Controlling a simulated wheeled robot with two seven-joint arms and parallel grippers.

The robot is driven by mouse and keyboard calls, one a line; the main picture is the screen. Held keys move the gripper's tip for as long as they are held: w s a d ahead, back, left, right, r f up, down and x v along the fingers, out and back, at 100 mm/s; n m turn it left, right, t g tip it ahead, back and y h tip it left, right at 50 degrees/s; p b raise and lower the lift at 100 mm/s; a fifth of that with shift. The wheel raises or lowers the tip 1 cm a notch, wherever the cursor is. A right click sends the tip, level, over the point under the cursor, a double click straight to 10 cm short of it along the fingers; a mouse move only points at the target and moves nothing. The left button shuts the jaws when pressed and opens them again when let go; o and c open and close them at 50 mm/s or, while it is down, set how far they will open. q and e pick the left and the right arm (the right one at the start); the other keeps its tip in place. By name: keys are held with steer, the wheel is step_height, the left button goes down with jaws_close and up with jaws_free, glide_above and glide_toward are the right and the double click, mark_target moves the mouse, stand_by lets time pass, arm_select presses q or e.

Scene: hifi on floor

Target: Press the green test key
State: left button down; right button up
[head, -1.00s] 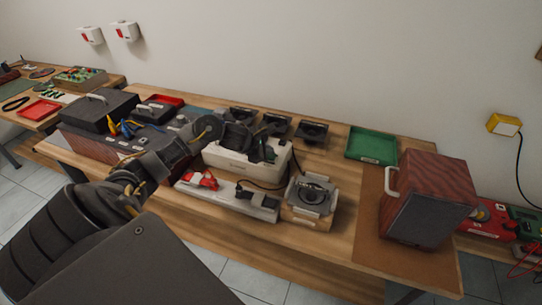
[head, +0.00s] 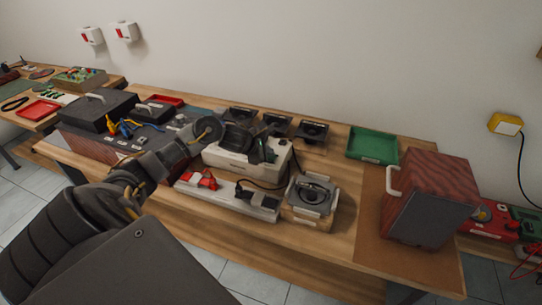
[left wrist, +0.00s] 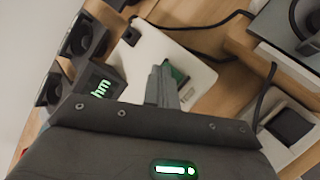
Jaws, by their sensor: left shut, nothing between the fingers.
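A white test unit (head: 228,161) stands on the middle of the bench. In the left wrist view its white top (left wrist: 150,52) carries a green patch (left wrist: 178,73), which looks like the green test key, partly hidden behind my fingertips. A dark display (left wrist: 100,84) with green lettering stands beside it, partly cut off by my gripper. My left gripper (left wrist: 165,88) is shut and empty, its tips just in front of the green patch; I cannot tell whether they touch it. In the head view my left gripper (head: 259,149) is over the unit. My right gripper is not in view.
Several black speaker drivers (head: 312,131) stand behind the unit. A white strip with a red clip (head: 207,180) and a driver in a frame (head: 312,194) lie in front. A green tray (head: 372,146) and a wooden speaker cabinet (head: 428,200) are at right. Dark cables run near the unit.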

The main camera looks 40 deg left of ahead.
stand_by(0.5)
arm_select(q)
steer(key=shift+r+p, duration=0.5)
steer(key=shift+r, duration=0.35)
steer(key=shift+r+p, duration=1.65)
steer(key=shift+r, duration=0.9)
steer(key=shift+s+f, duration=0.1)
steer(key=shift+f, duration=0.05)
